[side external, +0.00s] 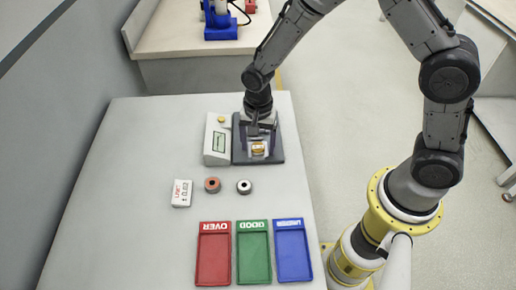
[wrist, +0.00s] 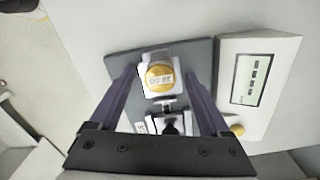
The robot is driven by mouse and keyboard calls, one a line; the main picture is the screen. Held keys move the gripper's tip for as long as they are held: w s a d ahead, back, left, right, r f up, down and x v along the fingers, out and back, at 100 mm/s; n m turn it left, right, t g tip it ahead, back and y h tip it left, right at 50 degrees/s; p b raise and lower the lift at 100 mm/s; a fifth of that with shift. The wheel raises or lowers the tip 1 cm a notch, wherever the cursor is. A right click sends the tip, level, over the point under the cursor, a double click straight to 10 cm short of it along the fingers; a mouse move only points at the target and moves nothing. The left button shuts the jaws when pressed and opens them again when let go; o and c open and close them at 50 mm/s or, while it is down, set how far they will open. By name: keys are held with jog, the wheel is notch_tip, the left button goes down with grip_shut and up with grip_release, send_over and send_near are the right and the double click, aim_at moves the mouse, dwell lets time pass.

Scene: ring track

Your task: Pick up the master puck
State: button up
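The master puck, a gold disc with dark lettering (wrist: 160,78), sits on the pale block of a dark grey gauge base (wrist: 195,55). In the side view the puck (side external: 258,149) shows at the front of that base (side external: 273,155). My gripper (wrist: 160,72) is open, with its two purple-grey fingers reaching down on the left and right of the puck. A gap shows between each finger and the puck in the wrist view. In the side view my gripper (side external: 260,135) hangs over the base and hides part of it.
A white readout box (side external: 218,140) stands left of the base. Red (side external: 213,258), green (side external: 253,257) and blue (side external: 292,255) trays line the near edge.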

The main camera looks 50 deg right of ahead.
grip_shut()
jog(key=shift+r, duration=0.1)
dwell(0.3)
